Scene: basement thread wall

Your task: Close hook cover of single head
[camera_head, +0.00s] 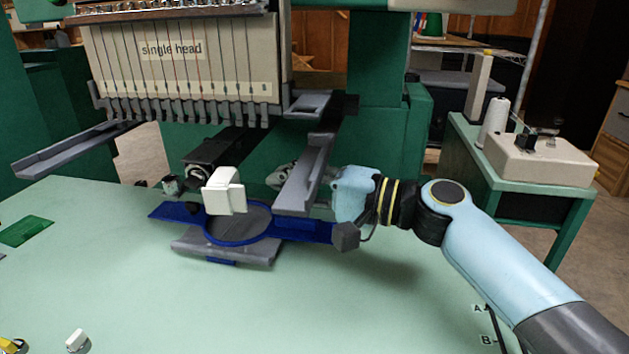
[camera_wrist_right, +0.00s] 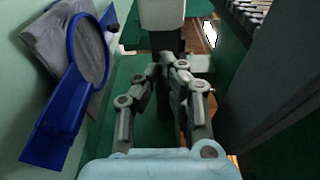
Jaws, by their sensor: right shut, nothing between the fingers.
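The single head (camera_head: 185,65) is a pale panel with a row of needles, labelled "single head". Below it a black arm (camera_head: 215,150) points toward me, with a white block, apparently the hook cover (camera_head: 224,190), at its front end. I cannot tell for sure whether the cover stands open. In the right wrist view a white block (camera_wrist_right: 162,12) shows at the top, beyond the fingers. My right gripper (camera_head: 278,176) is to the right of the cover, partly hidden behind a grey bracket. Its fingers (camera_wrist_right: 170,65) are together and empty. My left gripper is not in view.
A blue hoop (camera_head: 238,242) with grey fabric lies under the cover; it also shows in the wrist view (camera_wrist_right: 52,140). A grey bracket (camera_head: 305,180) stands close to my right gripper. A white thread cone (camera_head: 494,122) is on the right side table. The front tabletop is mostly clear.

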